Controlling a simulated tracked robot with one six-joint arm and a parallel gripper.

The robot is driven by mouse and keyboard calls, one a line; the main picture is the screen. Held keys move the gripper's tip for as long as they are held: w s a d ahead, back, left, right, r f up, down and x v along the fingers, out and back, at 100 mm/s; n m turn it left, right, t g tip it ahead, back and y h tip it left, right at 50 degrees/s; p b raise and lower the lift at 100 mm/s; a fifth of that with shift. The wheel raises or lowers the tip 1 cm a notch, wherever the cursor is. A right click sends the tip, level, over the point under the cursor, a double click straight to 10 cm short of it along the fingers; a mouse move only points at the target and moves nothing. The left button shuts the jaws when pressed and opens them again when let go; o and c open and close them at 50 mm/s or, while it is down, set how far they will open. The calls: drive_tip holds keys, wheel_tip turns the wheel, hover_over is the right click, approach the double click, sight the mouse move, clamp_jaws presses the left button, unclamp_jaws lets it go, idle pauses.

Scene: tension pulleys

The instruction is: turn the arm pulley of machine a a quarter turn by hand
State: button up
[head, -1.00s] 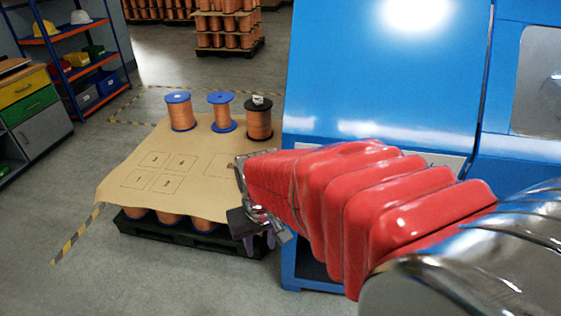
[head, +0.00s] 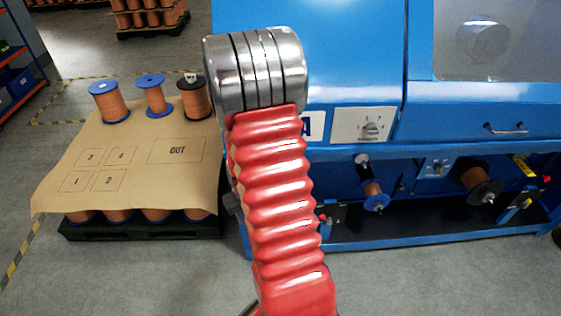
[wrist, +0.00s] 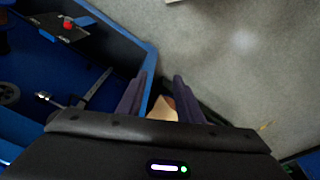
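Machine a is the blue machine (head: 350,60); part of a letter plate that reads A shows beside my arm. Its open lower bay holds a blue spool (head: 375,200) and a black spool (head: 484,190). In the wrist view a grey wheel (wrist: 8,93) sits inside the bay at the left edge; I cannot tell if it is the arm pulley. My gripper (wrist: 159,77) is open and empty, its dark fingers apart, at the outer edge of the blue frame. My red-sleeved arm mostly hides the gripper in the head view.
A pallet (head: 140,227) with a brown sheet (head: 130,160) on top stands left of the machine, with several copper spools at its back. A red button (wrist: 68,25) shows in the bay. Grey floor (head: 160,280) is clear in front.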

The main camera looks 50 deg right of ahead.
drive_tip(key=d+f+n+t+h, duration=0.2)
drive_tip(key=d+f+t+h, duration=0.25)
drive_tip(key=d+f, duration=1.45)
drive_tip(key=w+d+r+n+t+h, duration=0.3)
drive_tip(key=d+r+n+t+h, duration=0.1)
drive_tip(key=r+h, duration=0.4)
wheel_tip(320, 180, up, 2)
drive_tip(key=shift+d+r+n+t, duration=0.1)
drive_tip(key=shift+d+n+t, duration=0.05)
drive_tip(key=shift+n+t, duration=0.75)
drive_tip(key=x, duration=1.3)
drive_tip(key=shift+w+d, duration=0.25)
drive_tip(key=shift+d, duration=0.05)
drive_tip(key=shift+c, duration=0.6)
clamp_jaws()
